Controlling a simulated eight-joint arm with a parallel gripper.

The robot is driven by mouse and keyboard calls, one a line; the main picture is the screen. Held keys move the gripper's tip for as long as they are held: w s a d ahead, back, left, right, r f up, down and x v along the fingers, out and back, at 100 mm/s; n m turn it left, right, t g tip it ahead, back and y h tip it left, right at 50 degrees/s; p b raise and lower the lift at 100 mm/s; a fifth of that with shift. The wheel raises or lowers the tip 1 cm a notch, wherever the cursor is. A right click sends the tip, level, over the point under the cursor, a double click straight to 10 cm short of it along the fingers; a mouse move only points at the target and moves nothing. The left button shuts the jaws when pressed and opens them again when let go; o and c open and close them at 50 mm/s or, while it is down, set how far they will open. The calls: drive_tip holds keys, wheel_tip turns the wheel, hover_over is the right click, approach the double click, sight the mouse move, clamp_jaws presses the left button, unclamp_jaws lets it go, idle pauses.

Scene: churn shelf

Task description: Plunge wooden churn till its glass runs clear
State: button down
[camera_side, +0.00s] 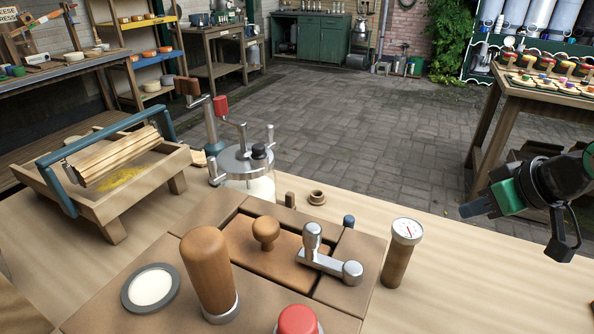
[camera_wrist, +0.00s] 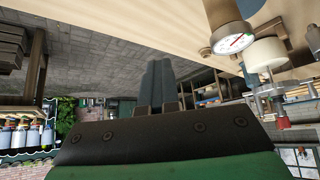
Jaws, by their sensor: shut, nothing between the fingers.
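The wooden churn (camera_side: 190,245) sits on the pale table at the front of the side view. An upright, thick wooden handle (camera_side: 208,265) with a metal collar stands on its top. Left of the handle is a round, grey-rimmed glass (camera_side: 150,287), which looks cloudy white. A wooden knob (camera_side: 265,230), a metal crank (camera_side: 325,257) and a red button (camera_side: 297,321) are also on top. My gripper (camera_side: 470,208) is at the right of the side view, well apart from the churn. Its dark fingers (camera_wrist: 158,78) are shut and empty in the wrist view. The churn's handle is not clearly seen there.
A wooden post with a dial gauge (camera_side: 407,232) stands right of the churn. Behind are a lidded glass jar with a crank (camera_side: 245,160) and a wooden tray with a blue-handled roller (camera_side: 110,195). The table's right part is clear.

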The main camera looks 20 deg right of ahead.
idle(0.3)
drive_tip(key=shift+r, duration=2.75)
drive_tip(key=shift+c, duration=2)
unclamp_jaws()
drive_tip(key=shift+r, duration=0.15)
wheel_tip(320, 180, up, 7)
